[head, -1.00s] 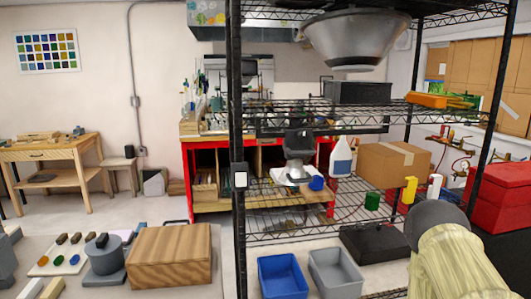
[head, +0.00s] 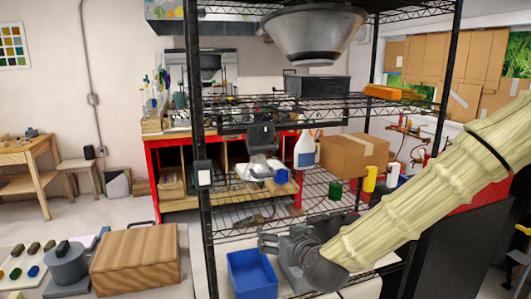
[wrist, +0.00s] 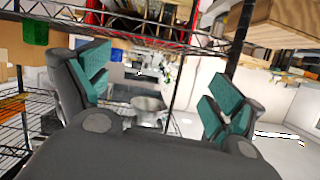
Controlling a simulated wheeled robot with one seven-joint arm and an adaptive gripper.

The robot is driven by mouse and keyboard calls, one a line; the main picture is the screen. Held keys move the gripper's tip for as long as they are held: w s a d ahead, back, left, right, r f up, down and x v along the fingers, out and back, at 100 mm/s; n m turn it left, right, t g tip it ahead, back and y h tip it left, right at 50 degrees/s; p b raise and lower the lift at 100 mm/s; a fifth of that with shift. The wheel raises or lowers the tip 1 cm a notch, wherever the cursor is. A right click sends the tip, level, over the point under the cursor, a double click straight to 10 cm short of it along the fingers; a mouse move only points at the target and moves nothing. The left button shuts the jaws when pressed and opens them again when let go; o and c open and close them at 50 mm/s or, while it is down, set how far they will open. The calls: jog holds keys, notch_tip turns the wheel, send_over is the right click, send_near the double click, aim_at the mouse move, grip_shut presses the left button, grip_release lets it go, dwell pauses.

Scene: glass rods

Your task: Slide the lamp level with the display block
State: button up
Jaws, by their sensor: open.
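A wide conical grey metal shade (head: 313,34) is at the top of the black wire shelving in the head view. It may be the lamp, but I cannot be sure. A brown wood-grained block (head: 136,259) sits on the counter at lower left and may be the display block. My gripper (head: 268,243) is in front of the lower shelving, below and left of the shade and right of the wooden block, touching neither. In the wrist view my gripper (wrist: 160,92) has its teal-padded fingers wide apart with nothing between them.
A blue bin (head: 252,274) stands just below my gripper; a grey bin beside it is mostly hidden. The black shelf post (head: 204,230) rises between the wooden block and my gripper. A cardboard box (head: 353,154) and a green cup (head: 335,190) are on the shelving.

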aim_at(267, 148)
notch_tip(267, 148, up, 21)
jog(key=w+a+t, duration=0.1)
jog(key=t, duration=0.3)
jog(key=shift+n+y, duration=0.3)
jog(key=shift+y, duration=0.1)
jog(key=shift+f+p+x, duration=0.15)
jog(key=shift+p+x, duration=0.9)
jog(key=shift+x, duration=1.6)
jog(key=shift+f+p+x, duration=0.15)
jog(key=shift+p+x, duration=0.85)
jog(key=shift+x, duration=1.65)
jog(key=shift+a, duration=0.1)
jog(key=shift+c, duration=0.2)
jog(key=c, duration=1.5)
jog(key=w+d+b, duration=0.1)
jog(key=d, duration=0.3)
jog(key=w+d+b, duration=0.1)
jog(key=w+d, duration=0.1)
jog(key=d, duration=0.3)
jog(key=w+d+b, duration=0.1)
jog(key=d, duration=0.4)
jog(key=shift+w+d+r, duration=0.15)
jog(key=shift+w+r, duration=0.1)
jog(key=shift+w, duration=0.05)
